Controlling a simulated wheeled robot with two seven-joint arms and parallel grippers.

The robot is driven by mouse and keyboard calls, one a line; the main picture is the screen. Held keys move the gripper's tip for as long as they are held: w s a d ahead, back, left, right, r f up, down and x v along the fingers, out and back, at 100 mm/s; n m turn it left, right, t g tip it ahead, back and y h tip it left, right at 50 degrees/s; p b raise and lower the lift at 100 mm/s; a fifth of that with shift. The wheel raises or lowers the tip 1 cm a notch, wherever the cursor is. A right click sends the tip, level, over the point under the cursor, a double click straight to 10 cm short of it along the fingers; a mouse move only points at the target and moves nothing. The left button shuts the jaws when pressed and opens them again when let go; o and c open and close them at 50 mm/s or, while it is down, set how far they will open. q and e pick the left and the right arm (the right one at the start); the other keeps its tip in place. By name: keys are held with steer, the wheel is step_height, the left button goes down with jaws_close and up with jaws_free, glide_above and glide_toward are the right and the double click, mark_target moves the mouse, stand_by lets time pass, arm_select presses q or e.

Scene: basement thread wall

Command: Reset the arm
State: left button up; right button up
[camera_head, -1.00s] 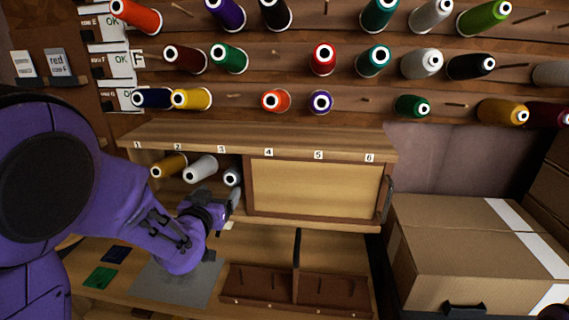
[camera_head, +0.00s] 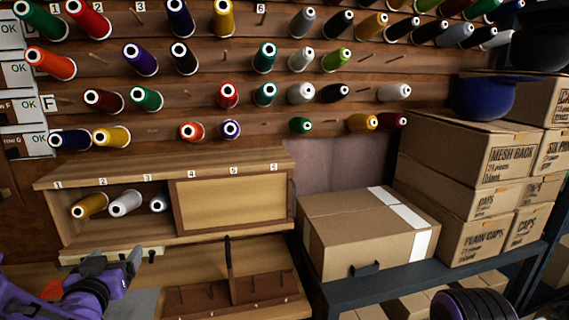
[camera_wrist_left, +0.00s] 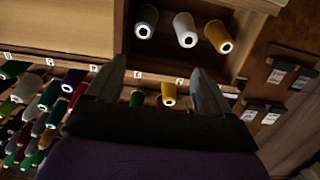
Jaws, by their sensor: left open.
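My left gripper (camera_head: 117,262) is at the lower left of the head view, just in front of and below the shelf cabinet (camera_head: 110,170). Its two fingers stand apart with nothing between them. The left wrist view also shows the open fingers (camera_wrist_left: 160,70), with the cabinet and its spools beyond. In the cabinet's open left part lie a gold spool (camera_head: 90,205), a white spool (camera_head: 125,203) and a grey spool (camera_head: 158,203). A sliding panel (camera_head: 230,203) covers the right part. My right gripper does not show.
Pegged thread spools fill the wall above. A brown tray (camera_head: 205,302) with pegs and an upright divider (camera_head: 228,258) sits below the cabinet. A cardboard box (camera_head: 365,235) stands right of it, with stacked cap boxes (camera_head: 475,195) further right.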

arm_select(q)
steer(key=s+d+f+n+g, duration=0.25)
steer(key=s+f, duration=0.35)
steer(key=f, duration=0.7)
steer(key=s+d+f+n+g, duration=0.1)
steer(key=s+f+g, duration=0.35)
steer(key=f, duration=0.95)
steer(key=s+d+f+g, duration=0.1)
steer(key=s+f+g, duration=0.2)
steer(key=s+f, duration=0.3)
steer(key=s+d+f+g, duration=0.1)
steer(key=s+f+g, duration=0.2)
steer(key=s+f, duration=0.4)
steer(key=s, duration=0.8)
steer(key=shift+s+f, duration=0.2)
steer(key=shift+f, duration=0.1)
steer(key=shift+n, duration=0.25)
